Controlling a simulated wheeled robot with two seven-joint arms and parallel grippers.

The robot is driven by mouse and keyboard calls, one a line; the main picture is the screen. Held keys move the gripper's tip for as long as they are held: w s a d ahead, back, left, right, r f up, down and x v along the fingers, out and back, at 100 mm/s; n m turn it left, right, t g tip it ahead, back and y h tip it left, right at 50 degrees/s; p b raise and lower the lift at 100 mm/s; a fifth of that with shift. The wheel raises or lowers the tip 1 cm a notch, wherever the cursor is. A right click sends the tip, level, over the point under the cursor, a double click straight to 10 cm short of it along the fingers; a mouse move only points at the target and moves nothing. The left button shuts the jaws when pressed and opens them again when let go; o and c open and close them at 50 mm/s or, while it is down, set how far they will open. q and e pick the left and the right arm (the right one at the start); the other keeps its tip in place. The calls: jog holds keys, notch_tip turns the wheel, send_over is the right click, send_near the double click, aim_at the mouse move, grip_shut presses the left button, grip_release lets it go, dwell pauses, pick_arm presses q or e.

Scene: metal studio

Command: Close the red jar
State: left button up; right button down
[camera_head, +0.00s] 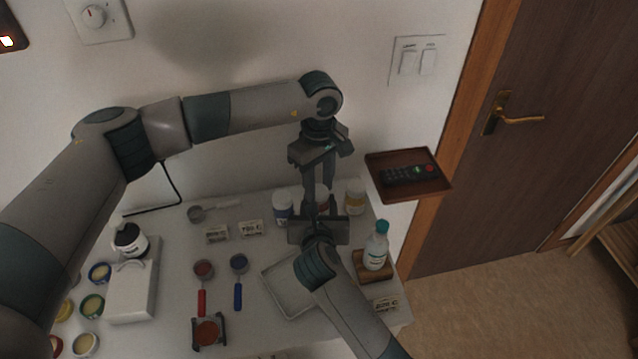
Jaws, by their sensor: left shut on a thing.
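The red jar (322,197) stands at the back of the table between a blue-labelled jar (283,208) and a yellow-labelled jar (355,199). It is mostly hidden behind my grippers. My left gripper (318,193) points down from above with its fingers at the top of the red jar. It is shut on what appears to be the jar's lid, which the fingers largely hide. My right gripper (322,208) reaches in from the front, low at the red jar. Its dark body hides the fingertips' contact, so I cannot tell whether they grip the jar.
A white bottle (376,248) on a wooden block stands at the right. A white tray (275,284) lies beneath my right arm. Red (202,285) and blue (238,278) scoops lie mid-table. A shelf with a remote (409,175) juts out at right. Several round tubs (92,306) stand left.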

pick_arm(q)
jog(key=m, duration=0.4)
jog(key=shift+m, duration=0.3)
jog(key=m, duration=0.5)
jog(key=shift+m, duration=0.4)
jog(key=m, duration=0.5)
jog(key=shift+m, duration=0.3)
jog(key=m, duration=0.4)
jog(key=shift+m, duration=0.3)
jog(key=o, duration=1)
